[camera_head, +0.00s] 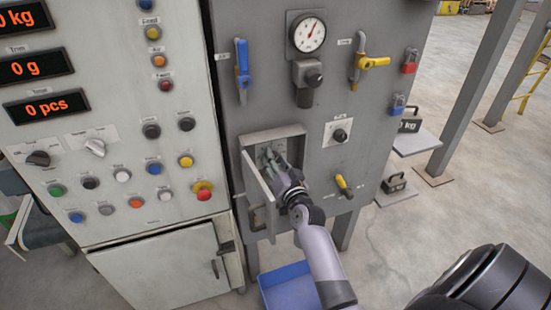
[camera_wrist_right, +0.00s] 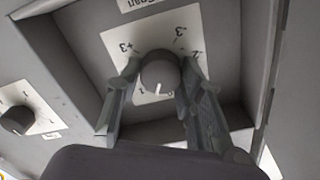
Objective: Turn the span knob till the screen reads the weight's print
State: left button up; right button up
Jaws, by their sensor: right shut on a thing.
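The span knob (camera_wrist_right: 158,72) is a grey round knob on a white dial plate marked from +3 to -3, inside an open recessed box. Its white line points down in the right wrist view, near a partly hidden 0. My right gripper (camera_wrist_right: 160,80) has a finger on each side of the knob and is shut on it. In the head view, my right gripper (camera_head: 272,165) reaches into the box. The top screen (camera_head: 28,17) shows 0 kg in orange, cut by the frame edge. A black weight (camera_head: 409,125) has a kg print, its number unclear. My left gripper is out of view.
The box's hinged door (camera_head: 258,193) stands open left of my right arm. Another weight (camera_head: 395,183) sits low at the right. A yellow-handled valve (camera_head: 343,185) is right of the box. A blue bin (camera_head: 288,285) lies below. Another knob (camera_wrist_right: 17,120) shows in the wrist view.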

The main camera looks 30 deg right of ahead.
jog(key=m, duration=0.4)
jog(key=shift+m+p, duration=0.3)
jog(key=shift+p, duration=0.1)
jog(key=shift+d, duration=0.1)
jog(key=o, duration=1.1)
jog(key=shift+s, duration=0.1)
jog(key=v, duration=1.2)
jog(key=shift+f, duration=0.1)
